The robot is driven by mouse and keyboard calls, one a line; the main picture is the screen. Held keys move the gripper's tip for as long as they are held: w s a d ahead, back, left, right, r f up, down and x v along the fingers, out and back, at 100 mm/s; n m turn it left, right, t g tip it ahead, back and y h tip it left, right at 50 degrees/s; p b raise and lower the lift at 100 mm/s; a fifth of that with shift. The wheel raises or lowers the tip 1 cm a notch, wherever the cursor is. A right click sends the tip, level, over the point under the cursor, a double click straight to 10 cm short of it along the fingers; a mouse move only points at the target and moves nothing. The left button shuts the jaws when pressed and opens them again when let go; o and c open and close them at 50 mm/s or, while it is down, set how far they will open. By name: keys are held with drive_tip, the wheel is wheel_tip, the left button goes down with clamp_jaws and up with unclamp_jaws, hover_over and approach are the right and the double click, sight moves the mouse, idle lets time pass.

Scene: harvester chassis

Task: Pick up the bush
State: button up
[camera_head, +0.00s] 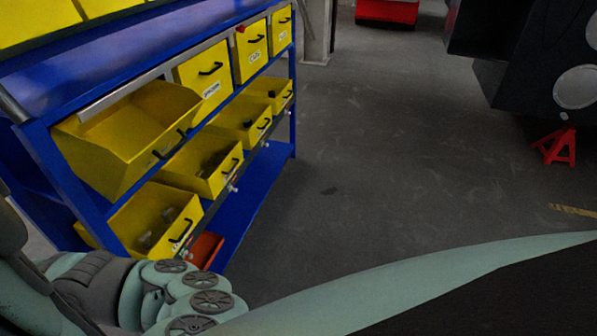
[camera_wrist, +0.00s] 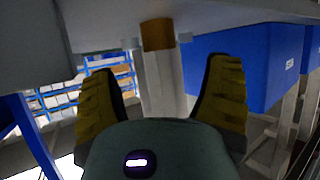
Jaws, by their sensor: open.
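In the wrist view, a short brown-orange cylindrical piece (camera_wrist: 157,34) stands out at the top of a pale grey post. It looks like the bush, though I cannot be sure. It lies beyond my gripper (camera_wrist: 162,66), roughly in line with the space between the fingers. The two yellow-and-black fingers are spread apart with nothing held between them. I cannot tell how far the piece is from the fingertips. In the head view my gripper does not show, and I cannot pick out a bush there.
A blue rack (camera_head: 262,190) with several yellow bins (camera_head: 112,165) stands at the left; small dark parts lie in some. A red stand (camera_head: 558,146) is under a dark machine (camera_head: 550,60) at the right. The floor between is clear. A blue box (camera_wrist: 235,65) is right in the wrist view.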

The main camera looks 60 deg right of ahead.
drive_tip(key=shift+p+x, duration=0.7)
drive_tip(key=shift+x, duration=0.8)
drive_tip(key=shift+p+x, duration=0.5)
drive_tip(key=shift+x, duration=1.1)
drive_tip(key=shift+s+f, duration=0.1)
drive_tip(key=shift+f, duration=0.1)
drive_tip(key=shift+d, duration=0.1)
drive_tip(key=c, duration=1.3)
drive_tip(key=shift+r, duration=0.15)
